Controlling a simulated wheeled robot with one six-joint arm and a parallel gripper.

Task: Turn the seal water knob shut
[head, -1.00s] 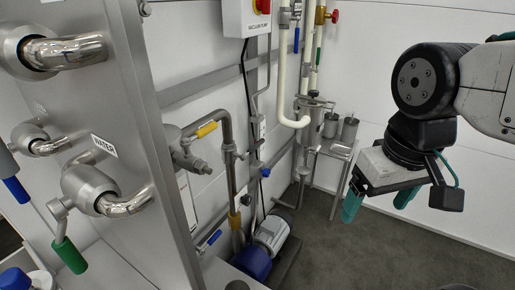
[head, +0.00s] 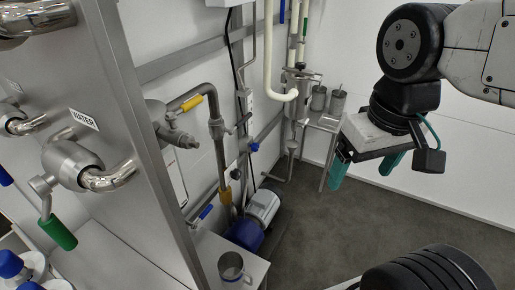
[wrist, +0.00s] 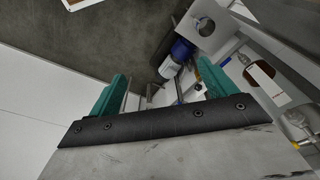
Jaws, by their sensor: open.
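A small blue knob (head: 254,147) sits on the thin pipework along the back wall, above the blue and silver pump (head: 257,220). No label on it can be read, so I cannot tell for sure that it is the seal water knob. My gripper (head: 364,178) is open and empty, its teal fingers pointing down over free floor, to the right of the knob and apart from it. In the wrist view the two teal fingers (wrist: 163,85) stand wide apart with nothing between them; the pump (wrist: 175,57) shows beyond them.
A steel panel with a WATER label (head: 84,118) and a green-handled valve (head: 57,232) stands at left. Grey floor (head: 350,225) is clear.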

